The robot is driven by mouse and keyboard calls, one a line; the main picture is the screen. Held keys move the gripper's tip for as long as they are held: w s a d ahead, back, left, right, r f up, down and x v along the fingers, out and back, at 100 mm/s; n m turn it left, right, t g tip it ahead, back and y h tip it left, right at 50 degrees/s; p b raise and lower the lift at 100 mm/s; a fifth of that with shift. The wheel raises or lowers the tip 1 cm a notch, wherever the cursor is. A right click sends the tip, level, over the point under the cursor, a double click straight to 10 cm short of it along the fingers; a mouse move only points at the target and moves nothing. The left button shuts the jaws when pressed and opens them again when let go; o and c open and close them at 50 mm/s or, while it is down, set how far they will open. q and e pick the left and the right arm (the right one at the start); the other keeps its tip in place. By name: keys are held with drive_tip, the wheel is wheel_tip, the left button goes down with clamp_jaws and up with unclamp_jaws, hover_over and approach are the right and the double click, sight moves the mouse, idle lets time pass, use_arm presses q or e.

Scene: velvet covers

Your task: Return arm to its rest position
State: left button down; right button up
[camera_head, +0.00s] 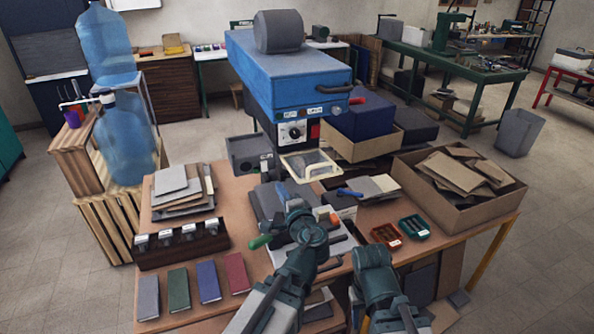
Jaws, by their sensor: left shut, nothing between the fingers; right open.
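My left arm (268,305) comes up from the bottom middle and reaches over the near part of the wooden workbench (243,215). Its gripper (296,207) is shut and empty, in front of grey parts on a pale board; its fingers are hard to make out against them. My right arm (398,314) stands lower and to the right, at the bench's front edge. The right gripper (372,257) is open and holds nothing I can see; its fingers are small and partly hidden by the arm.
Four-colour covers, such as the red one (237,273), lie front left by a dark stamp rack (180,243). A cardboard box (405,168) and blue press (290,75) stand behind.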

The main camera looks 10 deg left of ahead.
use_arm(q)
drive_tip(key=s+d+f+n+g+h, duration=0.35)
drive_tip(key=s+f+n+g, duration=0.4)
drive_tip(key=f, duration=0.65)
drive_tip(key=s+d+f+g+h, duration=0.2)
drive_tip(key=s+d+g, duration=0.1)
drive_tip(key=s+d, duration=0.2)
drive_tip(key=s+d+f+g+h, duration=0.2)
drive_tip(key=s+d+f+g, duration=0.1)
drive_tip(key=s+d, duration=0.3)
drive_tip(key=shift+s+f+g+h, duration=0.3)
drive_tip(key=shift+s+g+h, duration=0.05)
drive_tip(key=shift+s, duration=0.4)
